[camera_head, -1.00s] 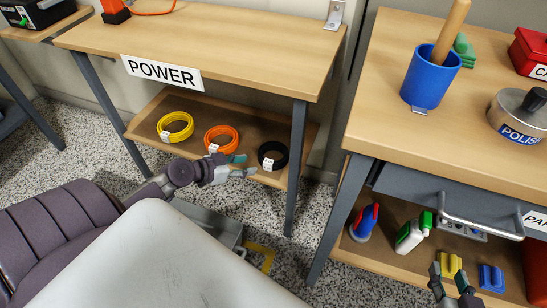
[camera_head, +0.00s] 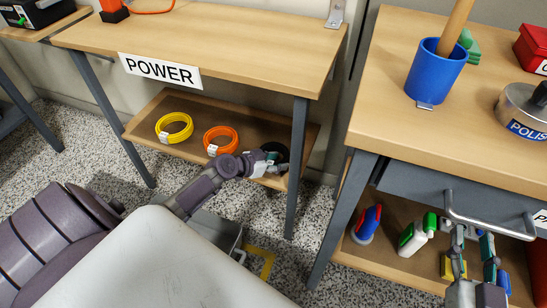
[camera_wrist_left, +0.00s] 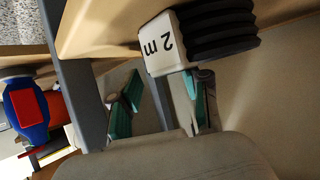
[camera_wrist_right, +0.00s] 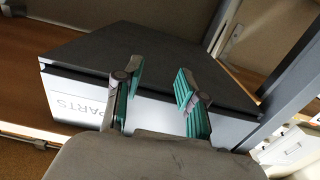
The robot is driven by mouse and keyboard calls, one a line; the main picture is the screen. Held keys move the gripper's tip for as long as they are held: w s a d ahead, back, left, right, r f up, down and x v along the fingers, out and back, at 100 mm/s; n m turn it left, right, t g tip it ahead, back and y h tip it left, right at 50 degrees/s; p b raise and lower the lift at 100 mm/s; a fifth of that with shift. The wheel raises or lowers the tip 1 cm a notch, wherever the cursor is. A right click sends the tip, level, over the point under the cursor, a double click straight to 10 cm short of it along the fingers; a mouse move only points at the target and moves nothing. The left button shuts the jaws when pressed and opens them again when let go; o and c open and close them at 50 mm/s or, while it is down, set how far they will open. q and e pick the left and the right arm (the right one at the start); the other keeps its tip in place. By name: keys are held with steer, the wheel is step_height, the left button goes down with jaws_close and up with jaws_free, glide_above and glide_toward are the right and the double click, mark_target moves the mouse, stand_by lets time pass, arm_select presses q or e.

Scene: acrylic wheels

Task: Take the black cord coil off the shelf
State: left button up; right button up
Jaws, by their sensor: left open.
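The black cord coil (camera_head: 276,150) lies at the right end of the lower shelf (camera_head: 192,152) under the POWER table, partly hidden behind my left gripper (camera_head: 273,166). In the left wrist view the coil (camera_wrist_left: 222,32) shows close up, with a white tag (camera_wrist_left: 163,43) reading "2 m". There my left gripper (camera_wrist_left: 163,100) is open. One finger is close to the coil's lower side; I cannot tell whether they touch. The coil is not between the fingers. My right gripper (camera_head: 473,248) is in front of the right-hand bench; its fingers are apart and empty in the right wrist view (camera_wrist_right: 157,95).
A yellow coil (camera_head: 174,128) and an orange coil (camera_head: 220,140) lie left on the same shelf. A grey table leg (camera_head: 298,165) stands just right of the black coil. The right bench has a drawer handle (camera_head: 490,228) and bottles (camera_head: 413,236) below.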

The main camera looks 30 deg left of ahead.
arm_select(q)
jaws_close()
arm_select(e)
steer(key=shift+r, duration=0.1)
arm_select(q)
steer(key=shift+s, duration=0.1)
stand_by(0.4)
step_height(320, 180, up, 3)
steer(key=shift+f+p, duration=0.1)
steer(key=shift+p, duration=0.7)
step_height(320, 180, up, 4)
steer(key=shift+f+p, duration=0.1)
steer(key=shift+p, duration=0.75)
steer(key=s+d+r+p, duration=0.1)
steer(key=s+p, duration=0.1)
steer(key=s, duration=0.3)
steer(key=s+d+r+p, duration=0.2)
steer(key=s+p, duration=0.1)
steer(key=s, duration=0.3)
steer(key=shift+s+r, duration=0.25)
arm_select(e)
steer(key=s+d+f+g+h, duration=0.2)
steer(key=s+d+f+g, duration=0.1)
steer(key=s+f+g, duration=0.4)
steer(key=s+d+f+g+h, duration=0.1)
steer(key=s+d+f+g, duration=0.2)
steer(key=s+f+g, duration=0.4)
steer(key=shift+s+d+f+m+h, duration=0.15)
steer(key=shift+s+f+m+h, duration=0.3)
steer(key=shift+f, duration=0.95)
